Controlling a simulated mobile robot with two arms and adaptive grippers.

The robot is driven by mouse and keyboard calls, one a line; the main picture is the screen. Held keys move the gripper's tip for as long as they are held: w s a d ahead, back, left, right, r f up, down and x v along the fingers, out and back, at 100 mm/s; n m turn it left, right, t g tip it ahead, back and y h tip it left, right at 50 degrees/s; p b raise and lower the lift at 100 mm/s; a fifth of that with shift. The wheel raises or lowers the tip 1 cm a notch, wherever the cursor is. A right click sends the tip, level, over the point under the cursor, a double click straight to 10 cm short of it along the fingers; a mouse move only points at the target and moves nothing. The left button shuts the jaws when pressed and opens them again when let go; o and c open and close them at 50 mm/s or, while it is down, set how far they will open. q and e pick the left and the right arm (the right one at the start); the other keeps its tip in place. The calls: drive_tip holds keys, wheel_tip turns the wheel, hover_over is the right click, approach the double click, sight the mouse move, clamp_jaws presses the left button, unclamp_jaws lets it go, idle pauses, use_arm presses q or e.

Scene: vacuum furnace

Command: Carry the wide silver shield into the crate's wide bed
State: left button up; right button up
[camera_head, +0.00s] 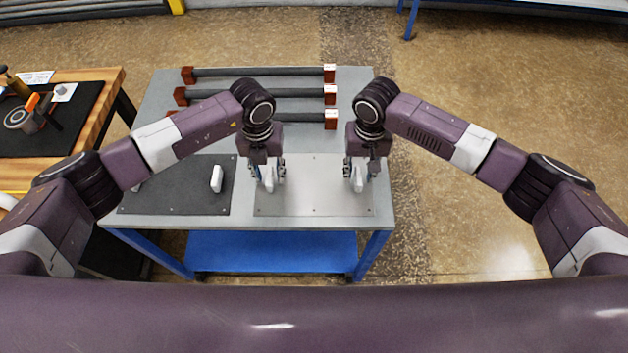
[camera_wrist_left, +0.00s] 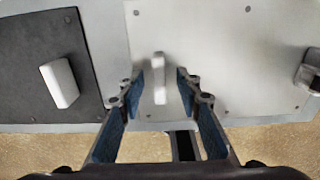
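The wide silver shield (camera_head: 313,190) lies flat on the grey table, with a white upright handle near each side. It also shows in the left wrist view (camera_wrist_left: 225,60). My left gripper (camera_head: 268,173) is open, pointing down, with its fingers apart on either side of the left white handle (camera_wrist_left: 159,78); gaps show between handle and fingers. My right gripper (camera_head: 359,172) is over the right white handle (camera_head: 358,184), its fingers apart on either side of it. I cannot make out a crate in either view.
A dark plate (camera_head: 175,198) with white handles lies just left of the shield. Several dark rods with brown end blocks (camera_head: 260,93) lie behind. A wooden bench (camera_head: 110,85) with tools stands at left. Floor right of the table (camera_head: 500,110) is clear.

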use_arm(q)
drive_tip(key=shift+f, duration=0.6)
use_arm(e)
drive_tip(key=shift+f, duration=0.6)
use_arm(q)
clamp_jaws()
use_arm(e)
clamp_jaws()
use_arm(q)
drive_tip(key=shift+r, duration=0.1)
use_arm(e)
drive_tip(key=shift+r, duration=0.1)
